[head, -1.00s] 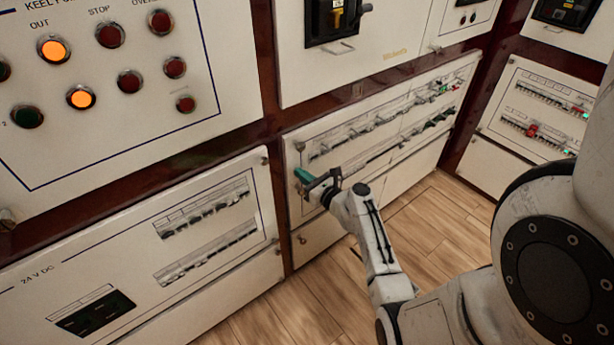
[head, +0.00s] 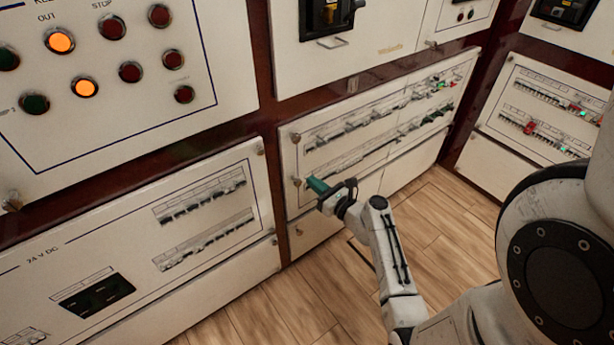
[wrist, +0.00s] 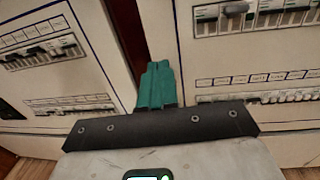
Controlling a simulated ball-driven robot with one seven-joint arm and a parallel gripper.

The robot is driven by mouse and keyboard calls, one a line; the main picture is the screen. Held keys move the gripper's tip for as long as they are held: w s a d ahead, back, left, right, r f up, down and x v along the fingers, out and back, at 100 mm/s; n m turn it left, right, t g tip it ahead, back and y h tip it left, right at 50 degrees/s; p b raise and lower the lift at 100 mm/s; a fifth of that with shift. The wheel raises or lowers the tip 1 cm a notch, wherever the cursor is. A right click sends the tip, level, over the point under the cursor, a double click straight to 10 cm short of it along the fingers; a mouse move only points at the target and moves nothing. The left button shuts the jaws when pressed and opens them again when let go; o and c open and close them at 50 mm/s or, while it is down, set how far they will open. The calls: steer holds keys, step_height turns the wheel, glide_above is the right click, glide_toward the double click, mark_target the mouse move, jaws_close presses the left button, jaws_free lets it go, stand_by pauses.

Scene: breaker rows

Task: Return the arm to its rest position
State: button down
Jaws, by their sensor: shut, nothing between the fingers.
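My gripper (head: 317,186) has green fingers and sits at the end of my white arm, in front of the lower left end of the middle breaker panel (head: 345,178). The fingers are together with nothing between them. In the wrist view, my gripper (wrist: 157,72) points toward the dark gap between two panels, with breaker rows on both sides. I cannot tell from the head view how far the fingertips are from the panel face.
A 24 V DC panel (head: 60,262) stands at the left, below a panel with lit orange buttons (head: 60,41). Another breaker panel (head: 535,112) stands at the right. The wooden floor (head: 440,228) is clear.

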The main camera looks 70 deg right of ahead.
steer(key=v, duration=0.5)
steer(key=shift+a, duration=0.2)
steer(key=w+a+n+g+y+p, duration=0.1)
steer(key=w+a+n+y, duration=0.25)
steer(key=a+n, duration=0.25)
steer(key=w+a+n+y+p, duration=0.1)
steer(key=w+a+n+y, duration=0.1)
steer(key=a+n+y, duration=0.4)
steer(key=s+a+f+n+g+y+p, duration=0.1)
steer(key=s+a+n+g+y, duration=0.15)
steer(key=a+n+g, duration=0.8)
steer(key=s+a+r+n+g+h+p, duration=0.1)
steer(key=s+a+r+n+g+h, duration=0.1)
steer(key=s+n, duration=0.3)
steer(key=s+a+r+n+g+h+p, duration=0.1)
steer(key=s+a+r+n, duration=0.3)
steer(key=n, duration=0.9)
steer(key=shift+s+a+g+h, duration=0.35)
steer(key=shift+s+a+h, duration=0.35)
steer(key=shift+s, duration=0.45)
steer(key=c, duration=1.8)
jaws_free()
steer(key=shift+r, duration=0.15)
